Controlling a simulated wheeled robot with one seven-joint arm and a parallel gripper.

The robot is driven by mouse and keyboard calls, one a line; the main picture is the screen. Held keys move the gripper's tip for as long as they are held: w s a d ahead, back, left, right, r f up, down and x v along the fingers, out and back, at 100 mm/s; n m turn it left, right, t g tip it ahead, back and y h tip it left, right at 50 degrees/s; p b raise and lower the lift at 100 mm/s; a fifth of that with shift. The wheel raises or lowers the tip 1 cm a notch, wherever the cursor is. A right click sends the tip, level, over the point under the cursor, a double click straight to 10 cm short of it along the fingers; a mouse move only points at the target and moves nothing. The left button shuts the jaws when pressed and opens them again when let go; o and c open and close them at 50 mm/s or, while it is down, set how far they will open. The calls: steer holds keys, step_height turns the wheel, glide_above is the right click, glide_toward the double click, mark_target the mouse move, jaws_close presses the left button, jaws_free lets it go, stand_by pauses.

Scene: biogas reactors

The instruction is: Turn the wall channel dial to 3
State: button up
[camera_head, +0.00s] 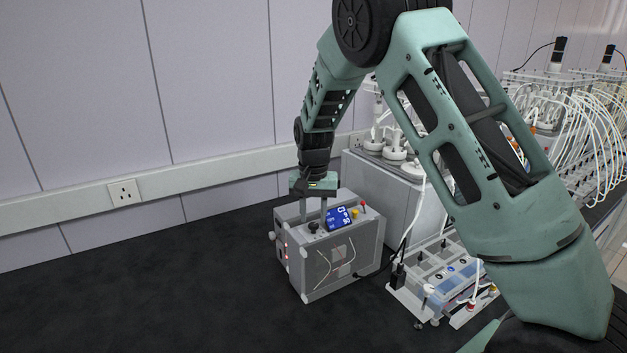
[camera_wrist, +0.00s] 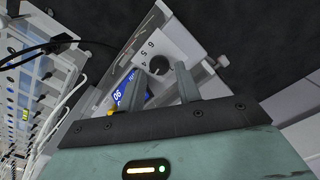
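The dial is a small black round knob (camera_head: 313,227) on the sloped top panel of a grey control box (camera_head: 318,268), not on a wall. In the wrist view the dial (camera_wrist: 158,65) has printed numbers beside it; 6, 5 and 4 can be read. Which number it points to is too small to tell. My gripper (camera_head: 313,211) points down over the box. In the wrist view the fingertips of my gripper (camera_wrist: 159,71) are apart, with the dial between and just beyond them. No contact with the dial can be seen.
A blue screen (camera_head: 338,218) and red and yellow buttons sit beside the dial. A rack of bottles (camera_head: 445,280) stands right of the box. A grey tank unit (camera_head: 390,205) is behind it. The dark bench (camera_head: 150,290) is clear to the left.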

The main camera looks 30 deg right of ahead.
mark_target(313, 224)
step_height(313, 224, up, 16)
steer(key=b, duration=0.2)
steer(key=shift+f+b, duration=0.15)
steer(key=shift+b, duration=0.25)
steer(key=s+a+f+n+y, duration=0.1)
steer(key=s+a+f+n, duration=0.15)
steer(key=s+a, duration=0.5)
steer(key=s+a+f+n, duration=0.2)
steer(key=s+a+n, duration=0.3)
steer(key=a, duration=0.4)
steer(key=s+a+f+n, duration=0.2)
steer(key=s+f+n, duration=0.1)
steer(key=s, duration=0.8)
steer(key=s+a+f+n, duration=0.3)
steer(key=s+f+n, duration=0.1)
steer(key=s, duration=0.7)
steer(key=shift+s+f+b, duration=0.2)
steer(key=shift+s+b, duration=0.1)
steer(key=shift+b, duration=0.15)
